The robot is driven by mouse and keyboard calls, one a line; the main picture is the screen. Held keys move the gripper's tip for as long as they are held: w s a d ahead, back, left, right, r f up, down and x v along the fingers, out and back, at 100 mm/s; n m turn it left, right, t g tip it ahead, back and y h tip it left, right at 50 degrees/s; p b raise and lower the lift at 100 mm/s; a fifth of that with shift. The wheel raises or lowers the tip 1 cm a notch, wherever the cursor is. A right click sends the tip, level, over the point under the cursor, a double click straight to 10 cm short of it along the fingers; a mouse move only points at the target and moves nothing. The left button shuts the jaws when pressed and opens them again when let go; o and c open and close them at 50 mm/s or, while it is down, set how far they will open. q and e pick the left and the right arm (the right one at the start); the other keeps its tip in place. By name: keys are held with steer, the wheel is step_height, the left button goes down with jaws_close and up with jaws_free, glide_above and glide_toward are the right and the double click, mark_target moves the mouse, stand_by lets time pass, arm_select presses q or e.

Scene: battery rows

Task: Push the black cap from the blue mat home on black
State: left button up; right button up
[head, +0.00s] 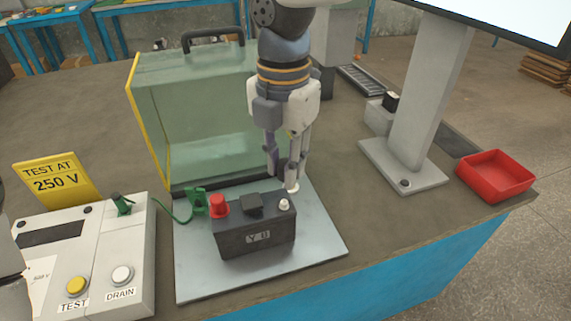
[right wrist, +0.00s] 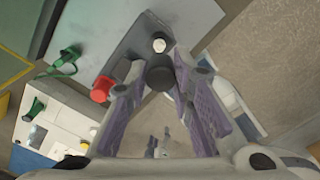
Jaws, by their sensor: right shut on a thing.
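My right gripper (head: 284,180) points down just behind the block's right end. In the right wrist view, its fingers (right wrist: 158,68) are shut on the round black cap (right wrist: 160,75), beside the pale post (right wrist: 159,45) and apart from it in the picture. The cap's height above the block is unclear. The blue mat and my left gripper are not visible.
A clear guard box (head: 200,110) with a yellow edge stands behind the plate. A green clip (head: 196,202) and cable lie left of the block, near the tester (head: 100,250). A monitor stand (head: 405,165) and red tray (head: 495,175) are at right.

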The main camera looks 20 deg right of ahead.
mark_target(283, 202)
steer(key=f, duration=0.3)
steer(key=shift+a+f, duration=0.2)
steer(key=shift+f+b, duration=0.4)
steer(key=shift+f, duration=0.15)
stand_by(0.4)
steer(key=shift+f, duration=0.1)
stand_by(0.9)
steer(key=shift+f, duration=0.5)
steer(key=shift+d+f, duration=0.1)
steer(key=shift+f, duration=0.75)
stand_by(1.1)
steer(key=o, duration=1.3)
